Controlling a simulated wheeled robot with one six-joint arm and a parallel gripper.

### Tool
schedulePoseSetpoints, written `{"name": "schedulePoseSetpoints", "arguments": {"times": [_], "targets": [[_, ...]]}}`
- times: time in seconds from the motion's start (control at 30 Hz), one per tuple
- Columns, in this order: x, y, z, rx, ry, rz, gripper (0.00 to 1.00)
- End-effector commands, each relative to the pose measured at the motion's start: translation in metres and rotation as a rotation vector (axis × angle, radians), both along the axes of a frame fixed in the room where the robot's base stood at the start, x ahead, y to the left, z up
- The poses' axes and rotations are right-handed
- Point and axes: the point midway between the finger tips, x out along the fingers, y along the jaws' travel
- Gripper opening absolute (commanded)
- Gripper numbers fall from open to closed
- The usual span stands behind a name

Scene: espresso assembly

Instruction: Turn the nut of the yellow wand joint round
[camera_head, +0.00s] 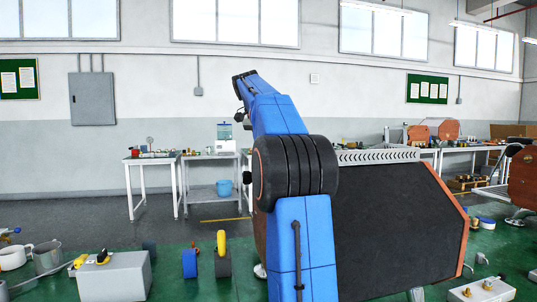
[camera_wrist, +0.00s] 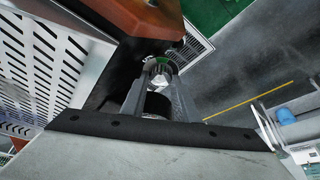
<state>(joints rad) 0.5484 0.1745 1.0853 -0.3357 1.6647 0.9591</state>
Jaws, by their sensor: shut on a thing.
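In the wrist view my gripper (camera_wrist: 160,88) is shut, with its two grey fingers on either side of a small silver, faceted nut (camera_wrist: 161,68). The nut is on a joint beneath the machine's red-brown edge, and a green ring shows just beyond it. I see no yellow on the joint from here. The fingers hide part of the nut. In the head view the espresso machine (camera_head: 395,225) stands as a large black panel with an orange edge. My blue arm reaches up and over in front of it, and my gripper and the joint are hidden there.
A perforated metal tray (camera_wrist: 42,62) is close at the left in the wrist view. On the green bench are a grey box (camera_head: 115,278), a metal cup (camera_head: 47,258), a yellow-handled tool (camera_head: 221,243) and a plate with brass fittings (camera_head: 482,291). Side tables stand behind.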

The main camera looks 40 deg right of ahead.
Motion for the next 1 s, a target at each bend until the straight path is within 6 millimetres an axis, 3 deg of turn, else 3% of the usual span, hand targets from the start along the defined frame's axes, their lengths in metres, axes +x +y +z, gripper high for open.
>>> {"name": "schedulePoseSetpoints", "arguments": {"times": [0.3,0.87,0.9,0.97,1.0], "targets": [[0.0013,-0.0001,0.0004,0.0,-0.002,-0.129,0.05],[0.0013,0.0,0.0005,0.0,-0.001,-0.159,0.05],[0.0013,0.0,0.0005,0.0,-0.001,-0.159,0.32],[0.0013,0.0,0.0004,0.0,-0.001,-0.159,0.46],[0.0013,0.0,0.0004,0.0,-0.001,-0.158,0.46]]}}
